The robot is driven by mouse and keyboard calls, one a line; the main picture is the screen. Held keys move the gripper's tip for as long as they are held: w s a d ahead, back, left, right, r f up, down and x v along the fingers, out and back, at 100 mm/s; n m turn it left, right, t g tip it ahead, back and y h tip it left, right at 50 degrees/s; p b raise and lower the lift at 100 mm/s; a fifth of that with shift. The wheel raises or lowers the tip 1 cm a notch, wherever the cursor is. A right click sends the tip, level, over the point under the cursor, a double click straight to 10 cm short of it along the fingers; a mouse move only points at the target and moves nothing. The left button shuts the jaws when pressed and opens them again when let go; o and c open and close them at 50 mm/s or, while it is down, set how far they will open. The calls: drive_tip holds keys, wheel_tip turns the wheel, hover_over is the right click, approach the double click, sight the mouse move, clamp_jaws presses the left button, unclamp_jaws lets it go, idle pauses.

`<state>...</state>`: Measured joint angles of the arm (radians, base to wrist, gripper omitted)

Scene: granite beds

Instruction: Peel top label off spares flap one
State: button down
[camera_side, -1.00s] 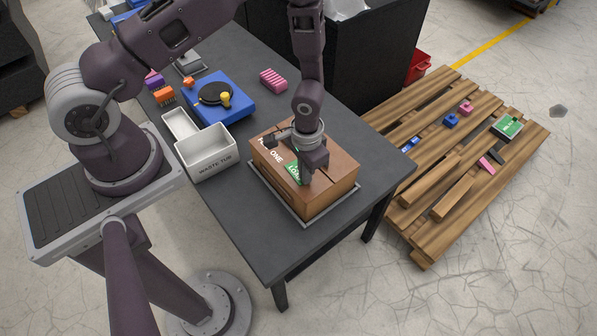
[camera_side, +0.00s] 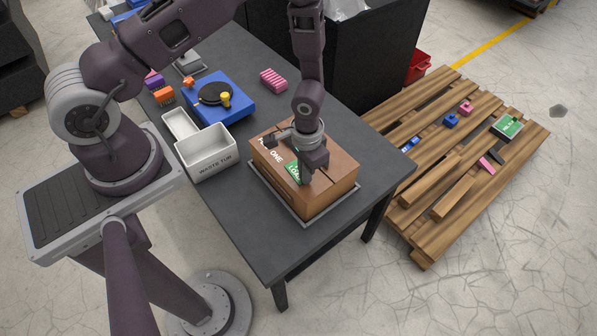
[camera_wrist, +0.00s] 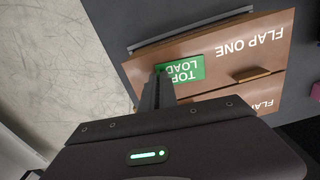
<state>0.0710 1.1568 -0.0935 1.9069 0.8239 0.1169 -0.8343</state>
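The brown spares box (camera_side: 325,196) sits in a shallow grey tray on the dark table. Its top has two flaps with a seam between them. Flap one (camera_wrist: 245,50) carries white lettering. The green label with white "TOP LOAD" text (camera_wrist: 184,68) lies on flap one in the wrist view; in the side view the label (camera_side: 293,171) is partly hidden by my gripper. My gripper (camera_wrist: 158,78) points down with its fingertips at the label's edge. The fingers look close together, but I cannot tell whether they are shut or hold the label's edge.
A white waste tub (camera_side: 206,158) stands left of the box. Behind it are a blue device (camera_side: 222,98) with a black disc and a pink ridged block (camera_side: 273,80). A wooden pallet (camera_side: 440,200) with small items lies on the floor at right.

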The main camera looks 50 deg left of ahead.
drive_tip(key=shift+d+r, duration=0.25)
drive_tip(key=shift+r, duration=0.65)
drive_tip(key=shift+d+r, duration=0.25)
drive_tip(key=shift+r, duration=0.6)
idle(0.8)
wheel_tip(320, 180, up, 5)
idle(0.6)
